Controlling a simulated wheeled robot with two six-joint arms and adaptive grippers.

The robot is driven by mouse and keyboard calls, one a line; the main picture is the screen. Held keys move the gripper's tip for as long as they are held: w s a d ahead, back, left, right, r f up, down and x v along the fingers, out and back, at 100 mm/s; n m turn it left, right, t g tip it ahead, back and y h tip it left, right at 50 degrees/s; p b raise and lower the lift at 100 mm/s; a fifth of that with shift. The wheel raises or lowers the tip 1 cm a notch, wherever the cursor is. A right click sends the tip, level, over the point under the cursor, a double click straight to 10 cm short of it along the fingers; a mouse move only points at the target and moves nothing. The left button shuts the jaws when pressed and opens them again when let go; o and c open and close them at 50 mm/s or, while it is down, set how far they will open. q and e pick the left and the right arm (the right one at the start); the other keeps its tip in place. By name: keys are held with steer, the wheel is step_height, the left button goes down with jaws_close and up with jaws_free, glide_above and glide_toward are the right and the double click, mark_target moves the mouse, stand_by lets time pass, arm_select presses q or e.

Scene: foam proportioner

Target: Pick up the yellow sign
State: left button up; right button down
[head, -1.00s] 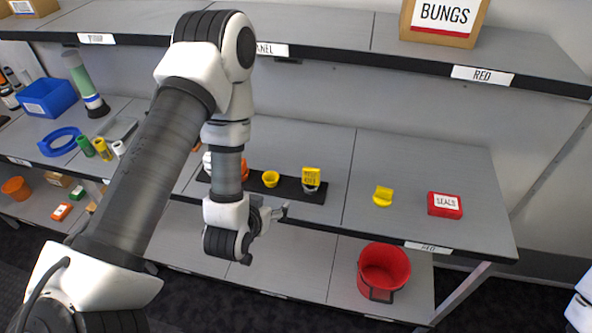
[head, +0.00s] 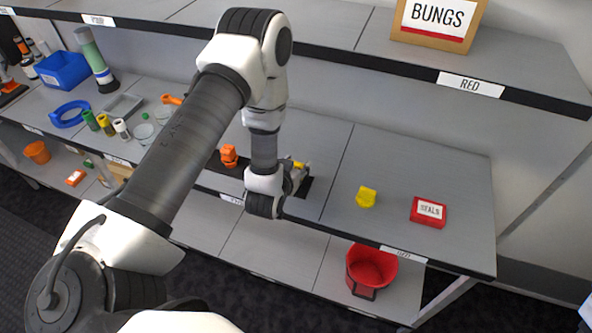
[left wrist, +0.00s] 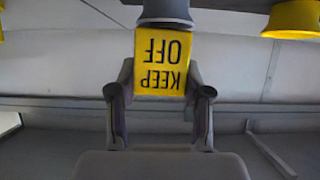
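The yellow sign (left wrist: 162,62) reads "KEEP OFF", upside down in the left wrist view. Its far end meets a grey round piece (left wrist: 165,12). My left gripper (left wrist: 160,85) has one finger on each side of the sign, with narrow gaps showing beside it. In the head view, my left gripper (head: 300,178) is at the dark strip on the middle shelf, and only a bit of yellow (head: 299,164) shows behind it. The gripper hides most of the sign there. My right gripper is out of view.
A yellow piece (head: 366,197) and a red "SEALS" box (head: 428,212) stand to the right on the middle shelf. An orange part (head: 229,156) is left of the gripper. The upper shelf edge (head: 400,72) runs overhead. A red bucket (head: 370,268) is below.

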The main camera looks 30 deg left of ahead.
arm_select(q)
steer(key=shift+s+a, duration=0.1)
steer(key=shift+a, duration=0.05)
steer(key=shift+r, duration=0.15)
steer(key=shift+r+b, duration=0.4)
steer(key=shift+r, duration=0.3)
steer(key=shift+s+a+r+b, duration=0.1)
steer(key=shift+s+r+b, duration=0.1)
steer(key=shift+r+b, duration=0.45)
steer(key=s+a+r+p, duration=0.1)
steer(key=s+r+p, duration=0.1)
steer(key=s+p, duration=0.2)
steer(key=s+a+r+p, duration=0.2)
steer(key=s+p, duration=0.1)
steer(key=s, duration=0.2)
steer(key=s+a+r+p, duration=0.2)
steer(key=s+r+p, duration=0.1)
steer(key=s+p, duration=0.1)
steer(key=shift+s+a+p, duration=0.25)
steer(key=shift+s+p, duration=0.05)
steer(key=shift+s, duration=0.55)
